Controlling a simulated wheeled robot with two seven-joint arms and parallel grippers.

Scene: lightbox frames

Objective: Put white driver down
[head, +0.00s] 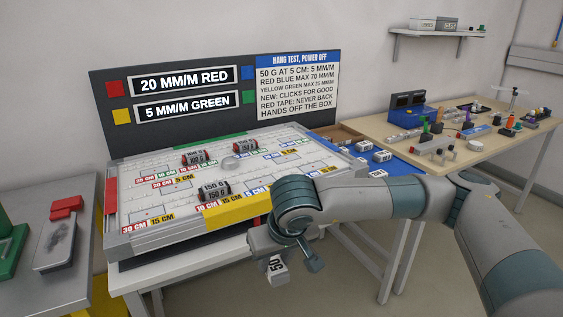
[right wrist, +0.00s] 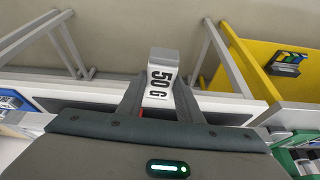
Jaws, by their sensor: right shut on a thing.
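My right gripper (head: 281,257) hangs in front of the lightbox's near edge, pointing down. In the right wrist view the block (right wrist: 162,76) sits between the two dark fingers (right wrist: 160,100), over the floor and clear of any surface. I cannot make out a separate white driver. My left gripper is not in view.
A wooden bench (head: 480,150) behind holds small tools. A grey table (head: 70,275) stands left.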

